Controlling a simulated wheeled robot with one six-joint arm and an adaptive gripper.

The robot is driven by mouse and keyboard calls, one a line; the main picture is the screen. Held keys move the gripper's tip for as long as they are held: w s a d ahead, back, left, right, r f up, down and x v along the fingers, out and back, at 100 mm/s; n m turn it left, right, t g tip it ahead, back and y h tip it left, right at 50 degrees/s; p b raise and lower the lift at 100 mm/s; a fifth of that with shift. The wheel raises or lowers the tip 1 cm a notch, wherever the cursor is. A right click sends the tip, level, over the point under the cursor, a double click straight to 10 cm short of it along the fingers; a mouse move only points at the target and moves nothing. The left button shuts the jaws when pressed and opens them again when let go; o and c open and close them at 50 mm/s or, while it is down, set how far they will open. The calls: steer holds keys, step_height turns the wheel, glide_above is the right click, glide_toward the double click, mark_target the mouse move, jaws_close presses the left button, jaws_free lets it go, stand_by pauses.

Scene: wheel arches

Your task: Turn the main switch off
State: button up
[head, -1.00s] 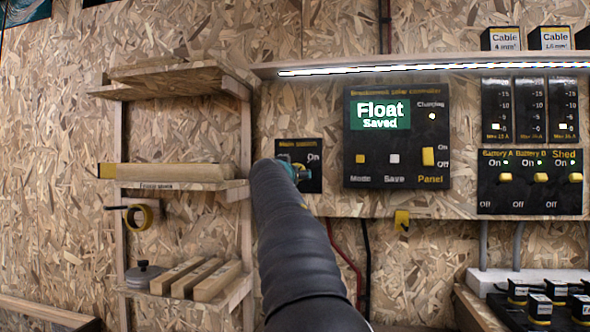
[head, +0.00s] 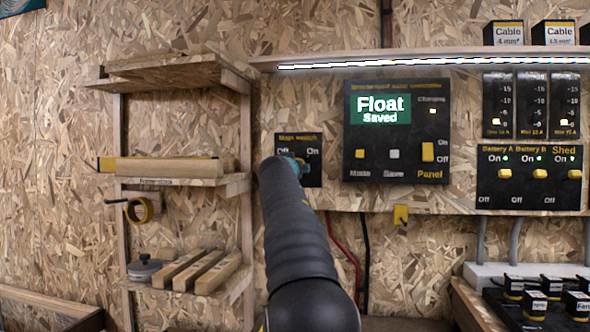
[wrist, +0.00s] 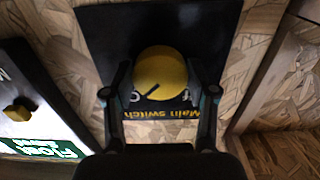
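The main switch is a black panel (head: 313,150) on the wall, left of the controller, with its label along the top and "On" at its upper right. The arm hides much of it in the head view. In the wrist view its round yellow knob (wrist: 161,74) sits between my two fingers, with a dark pointer line on it slanting to the lower left in that picture. My gripper (wrist: 161,92) is open around the knob, with a finger on each side. I cannot tell whether the fingers touch the knob.
The solar controller (head: 397,180) is right of the switch, its screen reading "Float Saved". Further right is a panel with Battery A, Battery B and Shed switches (head: 528,198). A wooden shelf unit (head: 180,76) stands to the left, its post close to the arm.

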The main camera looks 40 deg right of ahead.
steer(key=shift+c, duration=0.5)
steer(key=shift+n, duration=0.3)
steer(key=shift+s+d+r+n+p, duration=0.1)
steer(key=shift+n+p, duration=0.75)
steer(key=shift+n, duration=3.5)
steer(key=shift+s+d+r+n+p, duration=0.1)
steer(key=shift+n+p, duration=0.75)
steer(key=shift+n, duration=3.5)
steer(key=shift+f, duration=0.1)
steer(key=o, duration=1.2)
steer(key=shift+c, duration=0.2)
